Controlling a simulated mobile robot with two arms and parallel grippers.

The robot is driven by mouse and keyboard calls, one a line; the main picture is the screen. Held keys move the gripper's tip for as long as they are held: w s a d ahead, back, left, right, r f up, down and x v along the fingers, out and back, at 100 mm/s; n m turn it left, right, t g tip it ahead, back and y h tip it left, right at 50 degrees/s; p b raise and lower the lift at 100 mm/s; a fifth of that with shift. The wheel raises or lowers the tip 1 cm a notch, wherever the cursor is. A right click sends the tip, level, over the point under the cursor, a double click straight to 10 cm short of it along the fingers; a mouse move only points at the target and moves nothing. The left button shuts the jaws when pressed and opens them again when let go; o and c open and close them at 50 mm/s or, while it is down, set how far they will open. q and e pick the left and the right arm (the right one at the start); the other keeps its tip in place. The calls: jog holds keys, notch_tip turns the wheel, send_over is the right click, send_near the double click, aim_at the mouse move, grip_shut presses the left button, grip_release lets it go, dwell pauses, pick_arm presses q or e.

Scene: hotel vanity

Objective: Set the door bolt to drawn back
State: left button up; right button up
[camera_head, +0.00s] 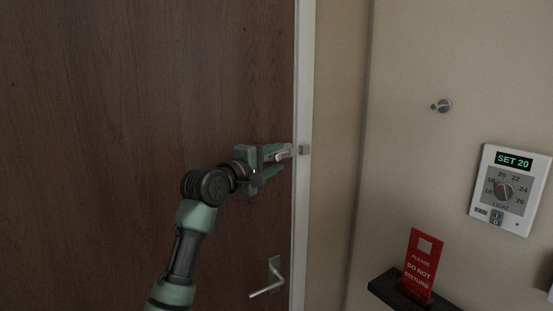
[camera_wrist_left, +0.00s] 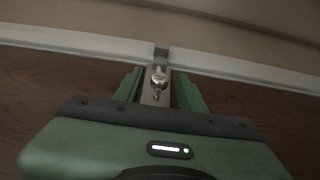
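The door bolt (camera_head: 286,152) is a small metal bolt near the right edge of the dark wood door (camera_head: 130,90). In the left wrist view the bolt (camera_wrist_left: 158,76) shows with its round knob. Its keeper (camera_head: 304,150) is a small grey block on the white door frame, also seen in the left wrist view (camera_wrist_left: 161,50). My left gripper (camera_head: 280,161) is at the bolt. In the left wrist view its green fingers (camera_wrist_left: 158,90) are apart, one on each side of the bolt, with gaps to the knob. Whether the bar enters the keeper is hard to tell. My right gripper is not in view.
A lever door handle (camera_head: 268,282) is below the bolt. On the right wall are a hook (camera_head: 442,105) and a thermostat (camera_head: 510,190) reading SET 20. A red do-not-disturb sign (camera_head: 421,262) stands on a dark shelf (camera_head: 385,287).

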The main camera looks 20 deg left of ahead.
pick_arm(q)
jog(key=shift+s, duration=0.25)
jog(key=b+v, duration=0.3)
jog(key=v, duration=0.4)
jog(key=shift+s+a, duration=0.15)
